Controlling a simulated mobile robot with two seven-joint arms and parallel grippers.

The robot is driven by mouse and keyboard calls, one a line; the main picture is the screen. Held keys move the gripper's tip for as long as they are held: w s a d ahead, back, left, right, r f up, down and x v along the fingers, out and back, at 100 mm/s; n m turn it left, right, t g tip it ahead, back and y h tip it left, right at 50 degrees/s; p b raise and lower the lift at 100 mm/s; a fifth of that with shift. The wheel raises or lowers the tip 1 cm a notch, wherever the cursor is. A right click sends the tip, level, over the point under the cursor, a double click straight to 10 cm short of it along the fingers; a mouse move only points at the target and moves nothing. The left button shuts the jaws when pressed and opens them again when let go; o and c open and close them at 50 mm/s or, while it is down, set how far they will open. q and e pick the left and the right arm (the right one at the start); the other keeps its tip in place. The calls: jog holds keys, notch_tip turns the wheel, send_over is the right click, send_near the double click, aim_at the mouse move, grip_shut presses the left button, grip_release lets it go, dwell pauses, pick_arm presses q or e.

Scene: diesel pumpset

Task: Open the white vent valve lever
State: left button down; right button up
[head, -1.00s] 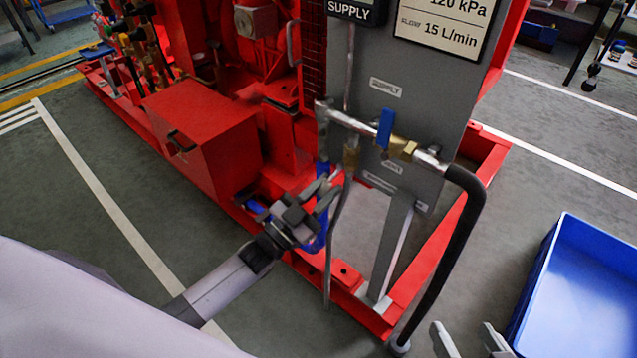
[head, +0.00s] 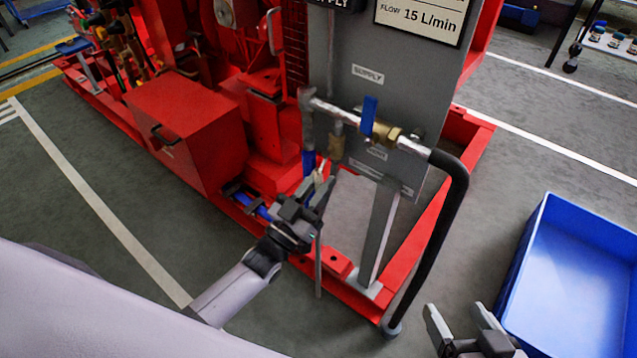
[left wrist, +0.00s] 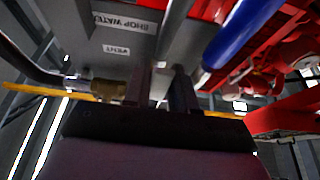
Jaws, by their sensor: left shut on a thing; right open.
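In the left wrist view the fingers of my left gripper (left wrist: 161,84) are close together beside a brass fitting (left wrist: 108,89); the lever is hidden there. My right gripper (head: 459,312) is open and empty at the lower right.
A blue supply valve lever (head: 369,115) stands upright on the pipe above. A black hose (head: 450,220) curves down to the floor. The red base frame (head: 340,268) runs below. A blue bin (head: 575,270) stands right. The floor at left is clear.

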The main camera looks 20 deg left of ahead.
aim_at(318, 187)
pick_arm(q)
jog(key=shift+s, duration=0.1)
jog(key=c, duration=1)
grip_release()
jog(key=p+v, duration=0.1)
jog(key=v, duration=0.5)
jog(key=shift+s+a+f, duration=0.15)
jog(key=shift+s+f, duration=0.15)
jog(key=shift+s, duration=0.2)
pick_arm(e)
jog(key=shift+s+d, duration=0.25)
jog(key=shift+d, duration=0.15)
jog(key=shift+r, duration=0.1)
